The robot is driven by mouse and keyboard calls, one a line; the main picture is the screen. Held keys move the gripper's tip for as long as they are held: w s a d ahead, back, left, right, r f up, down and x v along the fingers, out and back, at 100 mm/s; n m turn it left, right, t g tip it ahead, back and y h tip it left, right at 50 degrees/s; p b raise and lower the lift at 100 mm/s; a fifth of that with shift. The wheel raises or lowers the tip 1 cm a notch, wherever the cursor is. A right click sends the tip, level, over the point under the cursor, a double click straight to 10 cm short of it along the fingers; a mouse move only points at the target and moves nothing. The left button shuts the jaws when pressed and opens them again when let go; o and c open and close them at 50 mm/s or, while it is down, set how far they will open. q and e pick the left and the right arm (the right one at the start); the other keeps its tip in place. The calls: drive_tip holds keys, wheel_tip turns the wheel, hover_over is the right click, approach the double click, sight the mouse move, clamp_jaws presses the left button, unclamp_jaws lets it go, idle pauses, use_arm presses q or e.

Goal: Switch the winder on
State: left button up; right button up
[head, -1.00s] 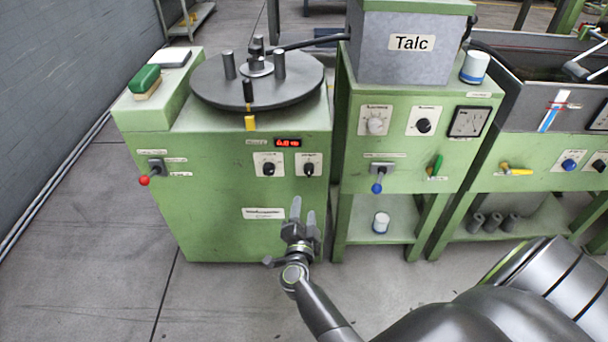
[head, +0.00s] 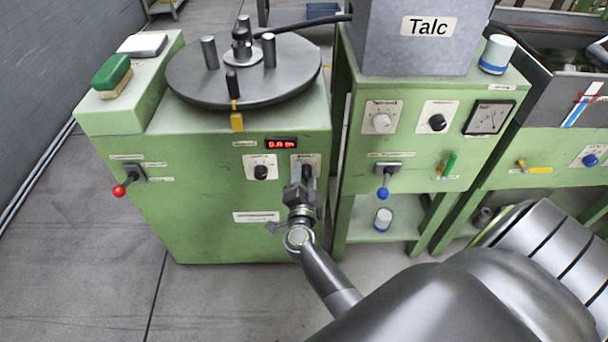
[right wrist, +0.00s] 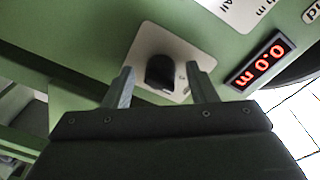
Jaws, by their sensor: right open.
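The winder is the green cabinet (head: 215,222) at the left with a dark round turntable (head: 243,72) on top. Its front carries a red display (head: 282,144), a left black knob (head: 260,172) and a right black knob on a pale plate. In the head view my right gripper (head: 303,180) covers most of the right knob. In the right wrist view this knob (right wrist: 161,72) sits between the tips of my open right gripper (right wrist: 160,85), with gaps at both sides. The display (right wrist: 262,62) reads 0.0 m. A red-balled lever (head: 120,190) is at the cabinet's left. My left gripper is out of view.
A green stand (head: 372,150) with a Talc hopper (head: 418,40) and a blue-balled lever (head: 383,192) stands close at the right. A green brush (head: 111,72) lies on the winder's left ledge. Open floor (head: 80,270) is at the lower left.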

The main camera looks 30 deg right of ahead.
drive_tip(key=shift+c, duration=0.2)
drive_tip(key=c, duration=0.9)
drive_tip(key=shift+r+m+p, duration=0.15)
drive_tip(key=shift+m+p, duration=0.55)
drive_tip(key=shift+m, duration=0.5)
drive_tip(key=m+p, duration=0.1)
drive_tip(key=m, duration=0.4)
drive_tip(key=shift+m+y, duration=0.4)
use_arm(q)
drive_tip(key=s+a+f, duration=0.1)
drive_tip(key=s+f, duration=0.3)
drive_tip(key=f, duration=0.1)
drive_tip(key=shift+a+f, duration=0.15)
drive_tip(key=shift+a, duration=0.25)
use_arm(e)
drive_tip(key=shift+r+m, duration=0.1)
drive_tip(key=shift+m, duration=1.4)
